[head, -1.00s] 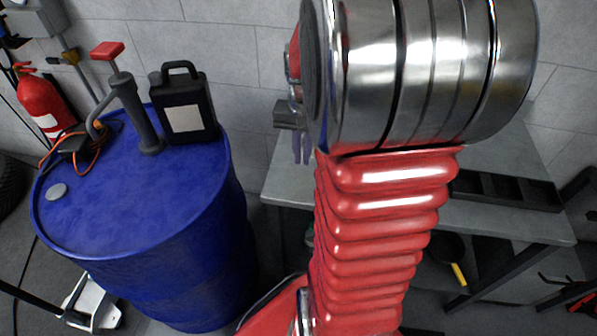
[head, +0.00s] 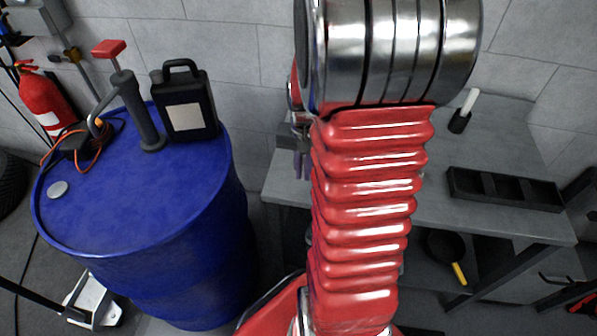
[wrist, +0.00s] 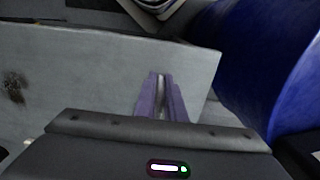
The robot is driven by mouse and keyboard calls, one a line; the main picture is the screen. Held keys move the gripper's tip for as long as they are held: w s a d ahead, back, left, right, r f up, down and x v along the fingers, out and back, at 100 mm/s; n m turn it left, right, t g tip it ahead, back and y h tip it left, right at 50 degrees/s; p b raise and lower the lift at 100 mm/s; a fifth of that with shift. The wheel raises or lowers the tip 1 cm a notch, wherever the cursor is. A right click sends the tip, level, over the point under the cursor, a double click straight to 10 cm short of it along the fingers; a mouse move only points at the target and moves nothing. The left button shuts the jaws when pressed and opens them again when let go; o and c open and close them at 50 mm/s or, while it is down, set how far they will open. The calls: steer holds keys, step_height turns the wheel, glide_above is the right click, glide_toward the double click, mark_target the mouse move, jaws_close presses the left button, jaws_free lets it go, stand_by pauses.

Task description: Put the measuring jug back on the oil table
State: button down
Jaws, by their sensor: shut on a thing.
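My gripper (head: 301,165) hangs over the left end of the grey table (head: 480,205), mostly hidden behind my red arm in the head view. In the wrist view its purple fingers (wrist: 161,82) are close together on a thin pale strip. I cannot make out what the strip belongs to. The grey table top (wrist: 75,85) lies beneath the fingers, near its edge. No measuring jug can be clearly recognised in either view; my arm hides part of the table.
A blue drum (head: 130,210) stands left of the table, with a hand pump (head: 140,110) and black canister (head: 187,110) on it. A black compartment tray (head: 505,189) and a white-and-black object (head: 462,113) are on the table's right. A dark pan (head: 445,246) sits below.

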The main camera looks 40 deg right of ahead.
steer(key=shift+f, duration=0.2)
steer(key=c, duration=1.8)
jaws_free()
steer(key=shift+c, duration=0.2)
step_height(320, 180, up, 12)
steer(key=shift+r, duration=0.2)
